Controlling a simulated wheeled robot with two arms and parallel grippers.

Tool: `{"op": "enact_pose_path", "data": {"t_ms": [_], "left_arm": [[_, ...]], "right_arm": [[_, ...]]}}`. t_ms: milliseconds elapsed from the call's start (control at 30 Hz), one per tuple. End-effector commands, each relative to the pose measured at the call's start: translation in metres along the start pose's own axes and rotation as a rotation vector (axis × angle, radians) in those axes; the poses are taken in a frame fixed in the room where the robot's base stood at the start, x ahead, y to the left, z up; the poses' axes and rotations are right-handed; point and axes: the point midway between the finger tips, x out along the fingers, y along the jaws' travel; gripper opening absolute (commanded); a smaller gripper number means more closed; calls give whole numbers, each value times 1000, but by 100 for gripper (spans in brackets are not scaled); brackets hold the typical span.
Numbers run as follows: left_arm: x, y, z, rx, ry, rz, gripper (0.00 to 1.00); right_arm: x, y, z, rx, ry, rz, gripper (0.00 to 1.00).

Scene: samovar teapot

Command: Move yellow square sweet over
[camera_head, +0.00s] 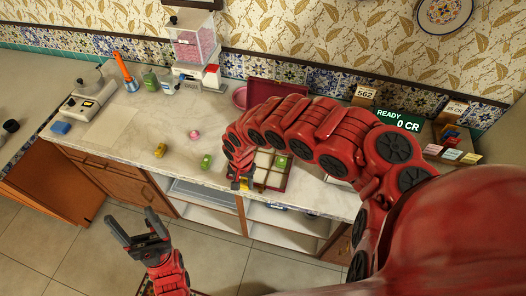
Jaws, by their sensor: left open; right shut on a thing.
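My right gripper (241,184) reaches down to the left front corner of a compartmented box (270,183). It is shut on a small yellow sweet (243,183), mostly hidden by the fingers. A green sweet (282,161) sits in a back compartment of the box; my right arm covers part of the box. On the counter lie another yellow sweet (160,150), a green sweet (206,161) and a pink round sweet (194,134). My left gripper (134,225) is open and empty, in front of the counter and apart from everything.
The pale counter (130,125) has free room left of the sweets. A scale (88,98), an orange-topped item (126,78), green jars (150,80) and a dispenser of pink pieces (192,42) stand behind. A green sign (397,121) reads "READY 0 CR".

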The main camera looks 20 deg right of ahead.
Motion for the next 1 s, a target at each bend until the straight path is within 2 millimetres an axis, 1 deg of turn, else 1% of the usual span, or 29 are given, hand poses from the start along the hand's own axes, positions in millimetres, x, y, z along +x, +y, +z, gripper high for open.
{"op": "enact_pose_path", "data": {"t_ms": [33,67,167,267,333,367,433,500,600,700,833,1000], "left_arm": [[5,0,-1,0,0,0,75],[5,0,-1,0,0,0,75],[4,0,-1,0,0,0,75],[3,0,0,0,0,0,75],[3,0,0,0,0,0,75],[-5,0,1,0,0,0,75],[-13,1,2,0,-1,0,75],[-36,2,6,0,0,0,75],[-59,3,10,0,-1,0,75],[-80,4,14,0,-1,0,75],[-96,5,16,0,0,0,75],[-102,5,17,0,0,0,75]], "right_arm": [[-1,3,3,8,-2,1,0],[0,3,2,13,-2,0,0],[4,4,-9,17,-2,-5,0],[8,6,-32,19,-2,-9,0],[10,10,-50,22,-1,-5,0],[14,10,-59,21,2,-7,0],[17,13,-76,21,3,-6,0],[25,15,-94,20,6,-6,0],[28,17,-116,19,8,-6,0],[28,20,-135,18,8,-5,0],[25,22,-147,15,6,-2,0],[20,24,-154,15,1,0,0]]}}
